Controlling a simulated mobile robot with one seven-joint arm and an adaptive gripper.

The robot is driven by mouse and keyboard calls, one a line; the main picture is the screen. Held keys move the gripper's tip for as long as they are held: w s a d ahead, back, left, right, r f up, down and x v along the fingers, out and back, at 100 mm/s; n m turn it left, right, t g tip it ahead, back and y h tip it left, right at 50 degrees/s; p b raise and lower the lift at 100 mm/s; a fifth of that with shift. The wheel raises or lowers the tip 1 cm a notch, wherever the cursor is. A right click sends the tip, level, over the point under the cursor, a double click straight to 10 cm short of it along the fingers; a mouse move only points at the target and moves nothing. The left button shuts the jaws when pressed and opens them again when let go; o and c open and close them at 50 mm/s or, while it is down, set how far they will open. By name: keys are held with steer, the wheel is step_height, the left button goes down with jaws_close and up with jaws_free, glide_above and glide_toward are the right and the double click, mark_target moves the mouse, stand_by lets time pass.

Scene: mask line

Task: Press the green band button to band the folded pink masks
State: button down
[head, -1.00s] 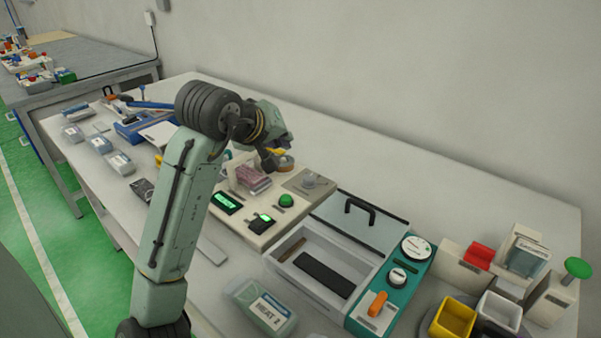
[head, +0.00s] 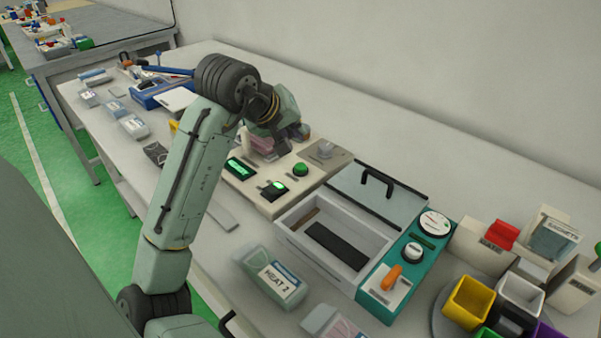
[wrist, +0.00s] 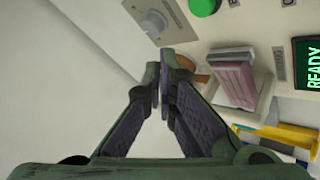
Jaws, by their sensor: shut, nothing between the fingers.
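The folded pink masks (head: 262,145) sit in a holder on a cream machine, partly behind my gripper in the head view. They show clearly in the wrist view (wrist: 235,87) as a stack right of the fingertips. A round green button (head: 300,169) stands on the same machine, in front of my gripper in the head view. It also shows at the top edge of the wrist view (wrist: 203,7). My gripper (wrist: 163,85) is shut and empty, with its fingertips apart from the button. In the head view my gripper (head: 282,148) is beside the masks.
A grey knob (head: 325,149) is behind the button. A lidded tray (head: 340,228) and teal panel (head: 402,275) stand to the right. Bare table lies behind the machine.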

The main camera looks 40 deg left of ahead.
mark_target(297, 165)
steer(key=shift+f+b, duration=1.35)
steer(key=shift+f, duration=1.1)
steer(key=shift+f, duration=0.1)
steer(key=shift+f, duration=0.35)
steer(key=shift+f+b, duration=0.4)
steer(key=shift+f, duration=0.05)
steer(key=shift+r, duration=0.1)
steer(key=shift+r+p, duration=0.8)
steer(key=shift+p, duration=0.1)
step_height(297, 165, up, 5)
steer(key=p, duration=0.4)
